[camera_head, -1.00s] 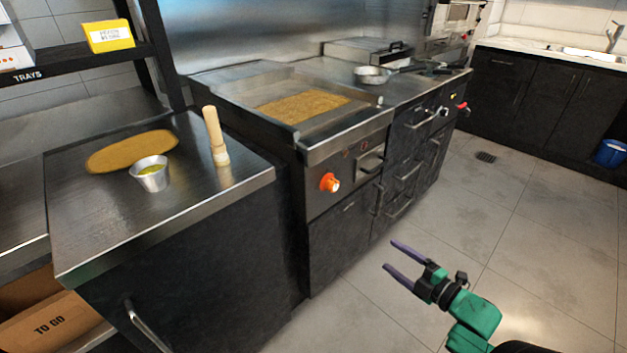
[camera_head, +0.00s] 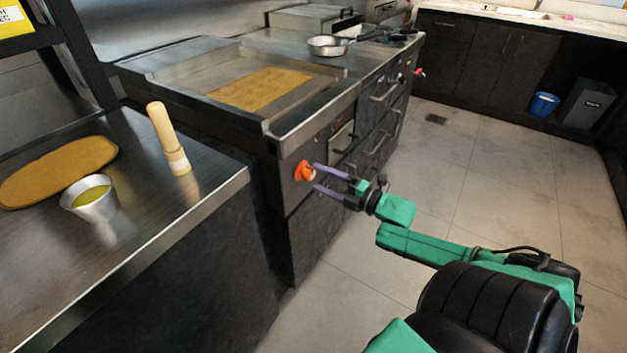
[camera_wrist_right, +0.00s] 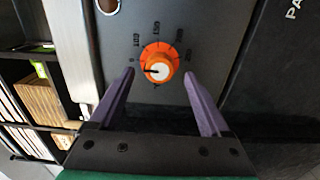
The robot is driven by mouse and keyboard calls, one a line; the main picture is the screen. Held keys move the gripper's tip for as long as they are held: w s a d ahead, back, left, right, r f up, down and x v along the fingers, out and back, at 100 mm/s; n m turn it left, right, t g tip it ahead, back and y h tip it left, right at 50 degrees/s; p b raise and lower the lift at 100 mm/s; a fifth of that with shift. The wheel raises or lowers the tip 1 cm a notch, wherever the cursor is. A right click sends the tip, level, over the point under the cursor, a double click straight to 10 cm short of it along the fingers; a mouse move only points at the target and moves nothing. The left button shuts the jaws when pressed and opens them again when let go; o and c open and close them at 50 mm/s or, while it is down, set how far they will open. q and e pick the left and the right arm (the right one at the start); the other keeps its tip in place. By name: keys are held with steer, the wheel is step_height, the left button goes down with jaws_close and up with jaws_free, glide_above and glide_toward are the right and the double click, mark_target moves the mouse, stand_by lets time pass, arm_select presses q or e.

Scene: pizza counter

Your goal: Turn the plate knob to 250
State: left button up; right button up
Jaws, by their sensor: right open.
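The plate knob (camera_head: 304,171) is orange with a white centre, on the dark front panel of the griddle unit. My left gripper is not in view.
The griddle (camera_head: 215,72) holds a flat brown slab (camera_head: 262,88). A steel counter (camera_head: 130,150) at left bears a wooden roller (camera_head: 168,138), a metal cup (camera_head: 90,202) and flat dough (camera_head: 55,170). Drawer handles (camera_head: 384,92) stick out right of the knob.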

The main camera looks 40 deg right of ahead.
mark_target(313, 175)
steer(key=shift+x, duration=1.5)
jaws_close()
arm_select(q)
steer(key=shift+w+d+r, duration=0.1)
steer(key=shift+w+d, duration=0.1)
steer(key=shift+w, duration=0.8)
